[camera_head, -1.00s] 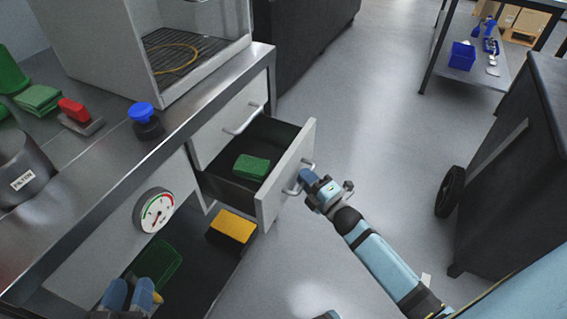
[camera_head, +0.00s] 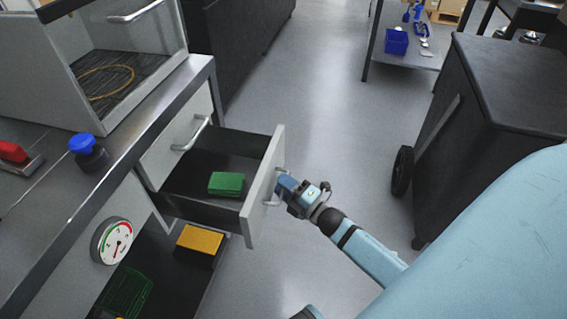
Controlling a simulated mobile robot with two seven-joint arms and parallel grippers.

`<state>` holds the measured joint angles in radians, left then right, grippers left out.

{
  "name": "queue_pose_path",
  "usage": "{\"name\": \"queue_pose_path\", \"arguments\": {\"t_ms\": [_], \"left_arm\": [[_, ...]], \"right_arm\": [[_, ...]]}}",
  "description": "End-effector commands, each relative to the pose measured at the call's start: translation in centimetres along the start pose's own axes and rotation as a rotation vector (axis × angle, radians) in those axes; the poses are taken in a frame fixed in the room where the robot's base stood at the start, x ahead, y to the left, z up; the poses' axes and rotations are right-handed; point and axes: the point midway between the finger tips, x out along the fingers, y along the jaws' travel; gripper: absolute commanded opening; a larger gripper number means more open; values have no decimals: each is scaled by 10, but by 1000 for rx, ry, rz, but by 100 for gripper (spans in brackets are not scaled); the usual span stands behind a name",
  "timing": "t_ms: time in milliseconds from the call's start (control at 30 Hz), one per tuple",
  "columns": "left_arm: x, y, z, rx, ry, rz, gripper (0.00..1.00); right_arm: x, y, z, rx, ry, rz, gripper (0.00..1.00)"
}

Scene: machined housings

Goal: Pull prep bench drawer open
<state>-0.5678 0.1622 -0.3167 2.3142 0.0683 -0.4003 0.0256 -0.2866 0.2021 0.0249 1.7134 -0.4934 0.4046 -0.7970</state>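The prep bench drawer (camera_head: 262,190) stands pulled out from the bench, with a light grey front panel and a dark inside. A green block (camera_head: 226,183) lies in it. The drawer's metal handle (camera_head: 271,203) is on the outer face of the front panel. My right gripper (camera_head: 284,186) is at this handle, its blue fingers around the bar and seemingly closed on it; the fingertips are partly hidden. My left gripper is not in view.
A closed drawer with a handle (camera_head: 190,133) is in the bench beside the open one. A yellow-topped block (camera_head: 200,240) sits below. A black wheeled cabinet (camera_head: 490,110) stands at right. Grey floor (camera_head: 320,110) between is clear.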

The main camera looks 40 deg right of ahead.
Motion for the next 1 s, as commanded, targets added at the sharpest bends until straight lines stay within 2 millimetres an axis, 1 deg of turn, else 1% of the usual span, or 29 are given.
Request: {"name": "queue_pose_path", "arguments": {"t_ms": [267,367,433,567,800,900,1000], "left_arm": [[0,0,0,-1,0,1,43],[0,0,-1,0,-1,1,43],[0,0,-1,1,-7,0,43],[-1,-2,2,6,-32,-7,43],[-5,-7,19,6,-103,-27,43],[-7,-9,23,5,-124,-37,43],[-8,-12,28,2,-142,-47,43]], "right_arm": [[0,0,0,0,0,0,37],[-6,0,0,1,0,-1,37],[-14,0,0,1,0,-1,37],[-40,0,0,2,-2,-4,37],[-95,0,0,1,-2,-3,37],[-114,0,0,1,-1,-3,37],[-127,0,0,1,-1,-1,37]]}}
